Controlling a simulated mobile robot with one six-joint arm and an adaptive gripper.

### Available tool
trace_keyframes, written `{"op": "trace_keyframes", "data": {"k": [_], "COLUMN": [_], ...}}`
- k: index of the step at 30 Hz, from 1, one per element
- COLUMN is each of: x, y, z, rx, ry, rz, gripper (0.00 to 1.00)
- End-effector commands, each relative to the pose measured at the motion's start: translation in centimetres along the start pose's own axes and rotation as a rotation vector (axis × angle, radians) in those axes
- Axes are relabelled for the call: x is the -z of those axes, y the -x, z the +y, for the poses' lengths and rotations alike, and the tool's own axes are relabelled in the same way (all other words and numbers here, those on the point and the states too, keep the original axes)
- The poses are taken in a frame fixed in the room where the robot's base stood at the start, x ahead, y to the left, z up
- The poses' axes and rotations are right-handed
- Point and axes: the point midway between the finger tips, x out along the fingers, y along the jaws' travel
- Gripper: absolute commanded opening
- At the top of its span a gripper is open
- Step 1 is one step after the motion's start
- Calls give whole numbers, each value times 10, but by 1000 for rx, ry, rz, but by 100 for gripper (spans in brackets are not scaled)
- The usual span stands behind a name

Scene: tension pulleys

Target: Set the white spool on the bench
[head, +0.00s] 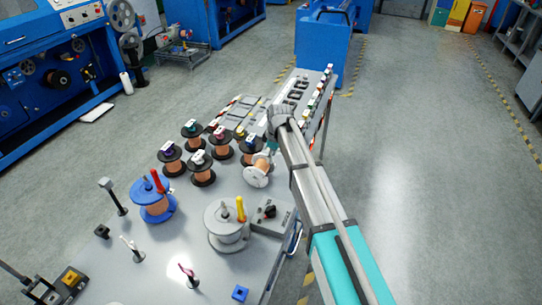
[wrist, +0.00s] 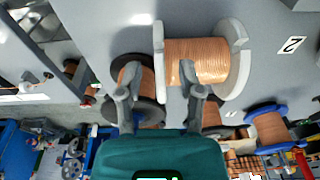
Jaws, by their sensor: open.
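The white spool (head: 257,176) is wound with copper wire and shows at the right side of the bench (head: 140,262), with one flange facing the head camera. In the wrist view the white spool (wrist: 196,62) lies sideways across the top middle, its flanges left and right. My gripper (wrist: 157,84) is open. Its right fingertip overlaps the near edge of the copper winding, and its left finger is left of the spool's left flange. I cannot tell whether either finger touches it. In the head view my gripper is mostly hidden by my arm, close to the spool.
Several black-flanged copper spools (head: 202,170) stand just left of the white spool. A blue spool (head: 152,198) and a large grey spool (head: 226,226) stand nearer, with a grey box (head: 272,214) beside the latter. A bare bench patch with a printed 2 (wrist: 290,45) shows beside the spool.

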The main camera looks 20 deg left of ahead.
Motion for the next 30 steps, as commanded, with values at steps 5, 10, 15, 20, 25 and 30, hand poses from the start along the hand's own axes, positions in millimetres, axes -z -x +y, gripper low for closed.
{"op": "trace_keyframes", "data": {"k": [5,10,15,20,25,30], "x": [0,1,1,1,1,1], "y": [4,12,24,38,52,66], "z": [0,0,0,0,0,0], "rx": [0,0,0,0,0,0], "ry": [0,0,0,1,1,1], "rz": [0,0,0,0,0,0], "gripper": [48,48,48,48,48,48]}}
